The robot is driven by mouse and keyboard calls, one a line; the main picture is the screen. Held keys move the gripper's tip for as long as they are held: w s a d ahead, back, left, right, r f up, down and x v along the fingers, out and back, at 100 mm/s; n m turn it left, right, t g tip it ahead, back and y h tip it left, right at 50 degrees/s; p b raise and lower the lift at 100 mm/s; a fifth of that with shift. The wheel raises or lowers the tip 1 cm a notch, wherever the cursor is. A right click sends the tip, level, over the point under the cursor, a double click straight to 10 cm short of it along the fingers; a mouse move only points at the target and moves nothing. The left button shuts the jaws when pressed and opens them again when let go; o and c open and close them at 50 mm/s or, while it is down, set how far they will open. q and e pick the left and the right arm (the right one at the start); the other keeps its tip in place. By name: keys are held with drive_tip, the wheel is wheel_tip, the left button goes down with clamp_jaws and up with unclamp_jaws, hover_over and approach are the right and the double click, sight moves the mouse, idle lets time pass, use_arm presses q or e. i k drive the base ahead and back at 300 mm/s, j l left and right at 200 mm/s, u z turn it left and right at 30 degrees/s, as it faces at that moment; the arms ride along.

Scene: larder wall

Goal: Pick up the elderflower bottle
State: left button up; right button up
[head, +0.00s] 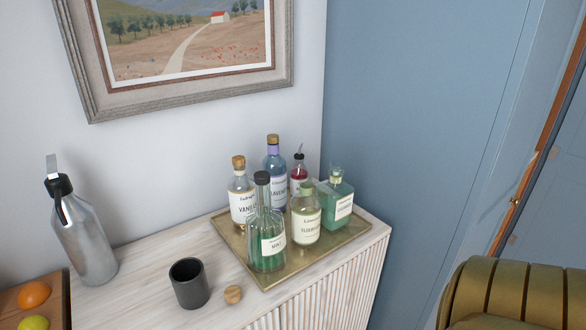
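The elderflower bottle (306,222) stands upright on a brass-coloured tray (293,272) on the cabinet. It is pale green with a cream label that reads "ELDERF…" and a light green top. It stands at the front of the group, between the mint bottle (265,229) on its left and a darker green bottle (338,200) on its right. A red bottle (299,176) with a pourer stands behind it, partly hidden. Neither of my grippers is in view.
A vanilla bottle (240,192) and a lavender bottle (274,168) stand at the tray's back. An olive padded seat (520,295) is at lower right. The blue wall (410,120) rises beside the cabinet.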

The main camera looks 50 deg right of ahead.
sight(305, 206)
drive_tip(key=z, duration=1.6)
drive_tip(key=u, duration=1.55)
drive_tip(key=z, duration=1.1)
